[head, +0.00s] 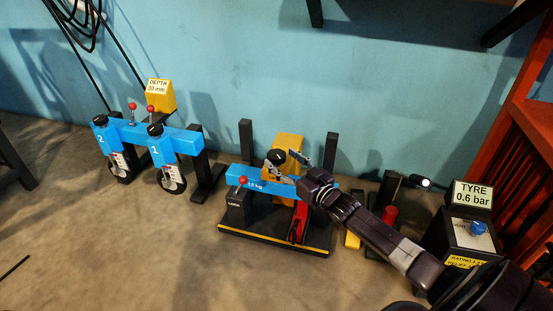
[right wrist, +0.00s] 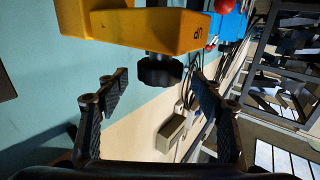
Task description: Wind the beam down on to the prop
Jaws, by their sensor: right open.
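The blue beam (head: 240,177), marked 12 kg, lies across a black stand in the middle of the head view. A yellow housing (head: 290,143) rises behind it and carries a black knob (head: 276,157). A red upright piece (head: 300,223), possibly the prop, stands under the beam's right part; my arm hides any gap there. My right gripper (head: 292,167) is open at the knob. In the right wrist view, the black knob (right wrist: 160,70) is between the spread fingers, apart from both, under the yellow housing (right wrist: 140,28) marked UP. My left gripper is out of view.
A blue two-station rig (head: 190,140) stands at the left by the wall. A black TYRE 0.6 bar box (head: 470,235) with a blue knob stands at the right, near an orange rack (head: 525,120). A red cylinder (head: 389,215) is nearby.

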